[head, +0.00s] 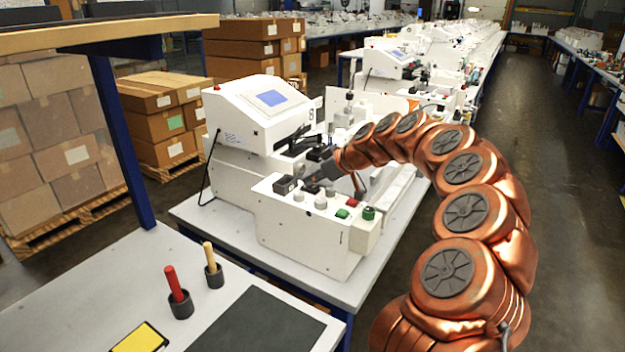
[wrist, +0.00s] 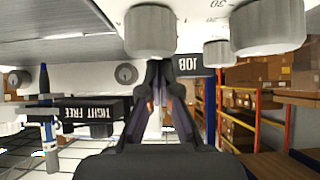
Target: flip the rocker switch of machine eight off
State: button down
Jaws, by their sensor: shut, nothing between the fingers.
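Machine eight (head: 245,115) is a white pen plotter with a blue screen and an "8" on its side. Its white front control box (head: 300,232) carries grey knobs (head: 321,201), a red button (head: 352,202), a green button (head: 342,213) and a dark block (head: 285,185). I cannot make out which part is the rocker switch.
A black "TIGHT FREE" plate (wrist: 92,113) is beside my fingers in the wrist view. More white machines (head: 390,58) line the table behind. The near table holds a red pen (head: 172,283), a tan pen (head: 209,257) and a dark mat (head: 258,325).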

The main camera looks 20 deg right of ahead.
jog(key=shift+f, duration=0.15)
jog(key=shift+w+a+r, duration=0.2)
jog(key=shift+w+a, duration=0.25)
jog(key=shift+w, duration=0.1)
jog(key=shift+r, duration=0.1)
jog(key=shift+w+r, duration=0.1)
jog(key=shift+r, duration=0.05)
jog(key=r, duration=0.3)
jog(key=shift+w+a+r, duration=0.15)
jog(key=shift+w+r, duration=0.1)
jog(key=shift+r, duration=0.05)
jog(key=w+r+b+v, duration=0.1)
jog(key=b+v, duration=0.1)
jog(key=v, duration=0.7)
jog(key=shift+a+r, duration=0.25)
jog(key=shift+r, duration=0.35)
jog(key=shift+s, duration=0.1)
